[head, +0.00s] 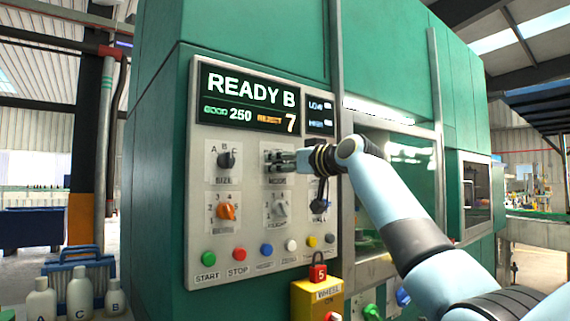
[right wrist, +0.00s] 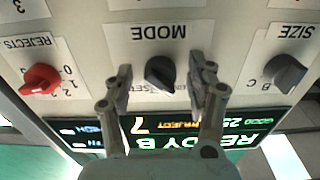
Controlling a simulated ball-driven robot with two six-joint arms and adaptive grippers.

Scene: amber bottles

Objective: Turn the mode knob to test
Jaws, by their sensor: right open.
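The dark mode knob (right wrist: 160,73) sits on its white label plate under the upside-down word MODE in the right wrist view. Which marking it points to I cannot tell; the fingers cover part of the plate's lettering. My right gripper (right wrist: 160,90) is open, one finger on each side of the knob, with gaps between fingers and knob in the picture. In the head view my right gripper (head: 280,160) is in front of the MODE plate and hides most of the knob. My left gripper is not in view.
The size knob (head: 226,160) is left of the mode plate, with an orange knob (head: 226,211) and a grey knob (head: 280,208) below. A row of buttons includes green START (head: 209,257). A red padlock (head: 318,272) hangs below the panel. The display (head: 250,98) reads READY B.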

